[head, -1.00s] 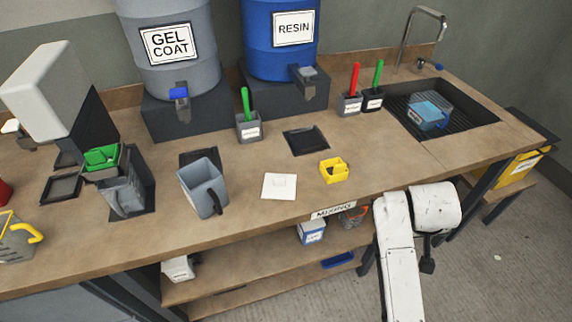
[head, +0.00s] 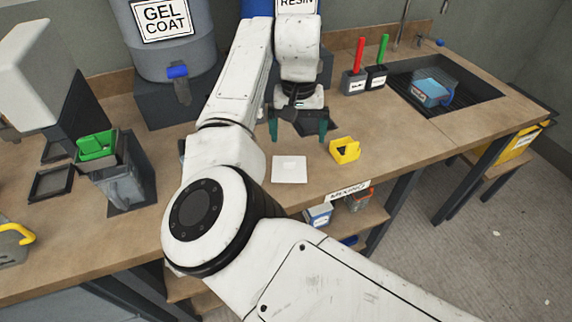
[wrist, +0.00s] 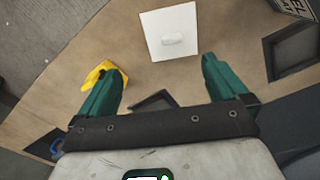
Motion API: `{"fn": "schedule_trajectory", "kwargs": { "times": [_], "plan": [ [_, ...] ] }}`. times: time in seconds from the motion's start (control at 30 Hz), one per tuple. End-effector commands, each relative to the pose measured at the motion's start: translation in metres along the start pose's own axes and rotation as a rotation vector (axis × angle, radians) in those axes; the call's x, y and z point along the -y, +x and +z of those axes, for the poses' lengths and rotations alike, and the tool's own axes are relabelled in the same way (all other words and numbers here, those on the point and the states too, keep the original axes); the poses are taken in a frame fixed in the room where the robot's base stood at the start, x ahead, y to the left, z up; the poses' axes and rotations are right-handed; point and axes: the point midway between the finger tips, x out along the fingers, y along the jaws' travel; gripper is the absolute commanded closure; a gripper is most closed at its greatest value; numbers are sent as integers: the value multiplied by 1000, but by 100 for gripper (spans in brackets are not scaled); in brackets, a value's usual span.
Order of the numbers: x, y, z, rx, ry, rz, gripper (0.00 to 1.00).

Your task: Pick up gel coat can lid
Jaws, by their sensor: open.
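A flat white square lid (head: 290,169) with a small raised grip in its middle lies on the bench near its front edge. I take it as the gel coat can lid. It also shows in the wrist view (wrist: 168,20), beyond the fingertips. My gripper (head: 298,135) hangs over the bench, on the far side of the lid and apart from it. Its two green fingers are spread with nothing between them, as the wrist view (wrist: 161,66) also shows.
A yellow holder (head: 345,150) sits right of the lid, close to one finger in the wrist view. Grey cups with red and green handles (head: 354,82) stand behind. A green-topped container (head: 113,172) stands at left. My arm hides the bench's middle left.

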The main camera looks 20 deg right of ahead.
Motion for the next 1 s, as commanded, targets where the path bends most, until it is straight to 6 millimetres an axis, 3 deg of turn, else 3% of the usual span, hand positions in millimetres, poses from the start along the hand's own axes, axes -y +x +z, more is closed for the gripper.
{"fn": "schedule_trajectory", "kwargs": {
  "times": [0.17, 0.4, 0.67, 1.0],
  "plan": [
    [16, 2, 3, 14, -26, -18, 0],
    [17, 37, 4, 14, -26, -17, 0],
    [18, 56, 5, 14, -25, -18, 0],
    [19, 99, 8, 14, -25, -17, 0]
  ]
}}
